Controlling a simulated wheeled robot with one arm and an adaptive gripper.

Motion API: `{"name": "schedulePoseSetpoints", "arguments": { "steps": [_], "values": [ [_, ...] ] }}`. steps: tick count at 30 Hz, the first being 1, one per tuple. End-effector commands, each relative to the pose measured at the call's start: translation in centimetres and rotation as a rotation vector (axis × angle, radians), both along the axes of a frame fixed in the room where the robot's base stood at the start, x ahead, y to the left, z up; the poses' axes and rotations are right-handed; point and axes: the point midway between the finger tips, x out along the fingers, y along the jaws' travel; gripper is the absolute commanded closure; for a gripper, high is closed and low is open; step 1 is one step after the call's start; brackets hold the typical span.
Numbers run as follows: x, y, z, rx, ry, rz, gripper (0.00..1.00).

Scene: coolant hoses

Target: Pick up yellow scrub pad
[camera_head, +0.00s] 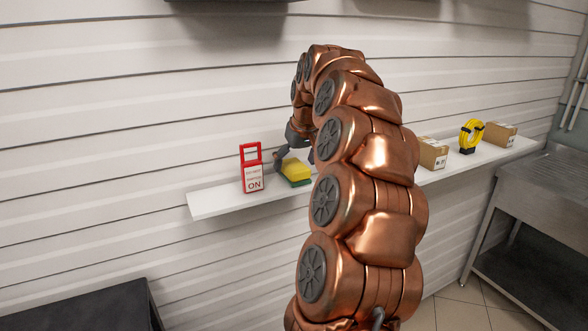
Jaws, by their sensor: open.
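The yellow scrub pad (295,169) has a green underside. It lies on the white wall shelf (218,203), right of a red and white tag. My arm partly hides the shelf to the right of the pad. My gripper (294,158) is at the pad, with its dark fingers pointing down. One finger shows at the left side of the pad and another dark part shows at its upper right. The gripper is open. I cannot tell whether the fingers touch the pad.
A red and white tag reading "ON" (252,170) stands close left of the pad. Farther right on the shelf are a cardboard box (433,154), a coiled yellow hose (471,136) and another box (500,134). A metal table (545,190) stands at the right; a dark surface (80,307) is at lower left.

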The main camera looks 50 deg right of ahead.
Motion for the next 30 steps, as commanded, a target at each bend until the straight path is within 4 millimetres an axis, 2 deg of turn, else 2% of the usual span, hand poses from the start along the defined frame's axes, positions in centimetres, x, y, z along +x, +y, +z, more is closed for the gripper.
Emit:
{"name": "schedulePoseSetpoints", "arguments": {
  "steps": [5, 12, 30],
  "values": [
    [0.51, -0.22, -1.20, 0.000, -0.001, -0.001, 0.08],
    [0.53, -0.25, -1.34, -0.001, -0.002, -0.001, 0.09],
    [0.54, -0.23, -1.34, 0.000, -0.002, -0.001, 0.72]
  ]
}}
